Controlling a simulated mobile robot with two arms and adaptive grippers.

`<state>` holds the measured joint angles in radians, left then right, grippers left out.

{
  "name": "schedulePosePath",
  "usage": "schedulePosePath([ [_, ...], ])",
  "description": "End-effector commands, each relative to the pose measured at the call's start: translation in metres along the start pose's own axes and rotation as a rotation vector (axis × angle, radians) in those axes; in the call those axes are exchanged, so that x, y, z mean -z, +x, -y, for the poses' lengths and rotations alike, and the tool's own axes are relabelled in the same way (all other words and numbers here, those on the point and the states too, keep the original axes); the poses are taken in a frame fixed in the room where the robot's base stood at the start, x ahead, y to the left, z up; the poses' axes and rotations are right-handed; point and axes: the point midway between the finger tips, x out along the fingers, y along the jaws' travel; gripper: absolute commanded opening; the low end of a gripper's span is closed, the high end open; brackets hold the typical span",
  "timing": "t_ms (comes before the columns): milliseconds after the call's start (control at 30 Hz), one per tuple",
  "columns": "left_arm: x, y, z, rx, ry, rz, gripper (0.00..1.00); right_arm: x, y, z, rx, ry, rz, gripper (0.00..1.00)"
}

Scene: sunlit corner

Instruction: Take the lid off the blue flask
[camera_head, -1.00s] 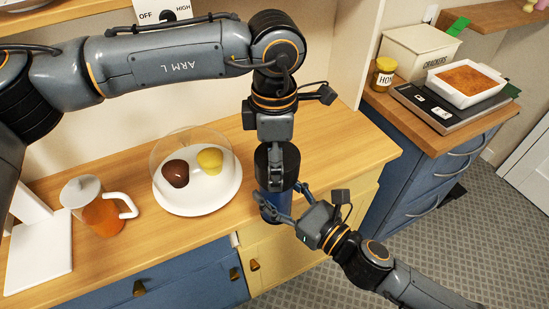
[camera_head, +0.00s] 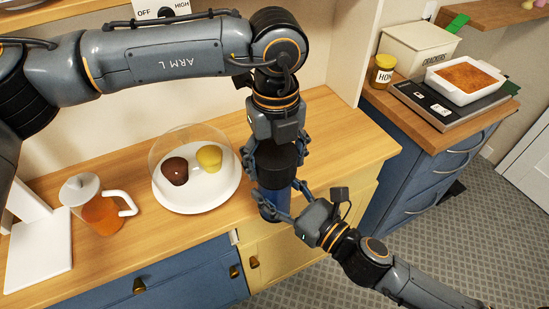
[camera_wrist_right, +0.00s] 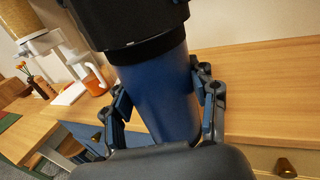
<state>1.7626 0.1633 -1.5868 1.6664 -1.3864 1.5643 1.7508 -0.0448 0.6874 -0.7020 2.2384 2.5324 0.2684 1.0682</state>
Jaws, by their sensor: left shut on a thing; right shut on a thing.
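The blue flask (camera_head: 270,206) stands upright near the front edge of the wooden counter. Its black lid (camera_head: 277,160) is at the top, in line with the body. My left gripper (camera_head: 277,168) points down from above, its fingers shut on opposite sides of the lid. My right gripper (camera_head: 280,192) comes from the lower right and is shut around the blue body. In the right wrist view the blue flask (camera_wrist_right: 160,95) is between my right fingers, with the black lid (camera_wrist_right: 125,22) cut off at the top. I cannot tell whether the lid is loose.
A white plate (camera_head: 213,205) with a brown and a yellow item under a clear dome is left of the flask. A jug of orange drink (camera_head: 103,215) stands further left. At right are a honey jar (camera_head: 383,70), a crackers box (camera_head: 417,50) and a white dish on a scale.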

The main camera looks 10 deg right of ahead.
Motion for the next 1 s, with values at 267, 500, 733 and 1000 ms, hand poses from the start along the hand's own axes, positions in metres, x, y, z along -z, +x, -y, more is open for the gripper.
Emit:
schedulePosePath([
  [267, -0.0028, 0.0015, -0.0011, -0.01, -0.425, 0.009, 0.36, -0.0047, 0.0001, 0.0008, 0.0, 0.0, 0.009, 0.0],
  [500, -0.002, 0.0015, -0.0007, -0.01, -0.465, 0.007, 0.35, -0.0042, 0.0002, 0.0013, 0.002, 0.0, 0.008, 0.0],
  [733, -0.0036, 0.0017, -0.0016, -0.012, -0.47, 0.011, 0.35, -0.0033, 0.0002, 0.0014, 0.002, 0.0, 0.006, 0.0],
  [1000, -0.0033, 0.0004, -0.0012, -0.01, -0.469, 0.01, 0.35, -0.0024, 0.0002, 0.0015, 0.003, 0.0, 0.004, 0.0],
])
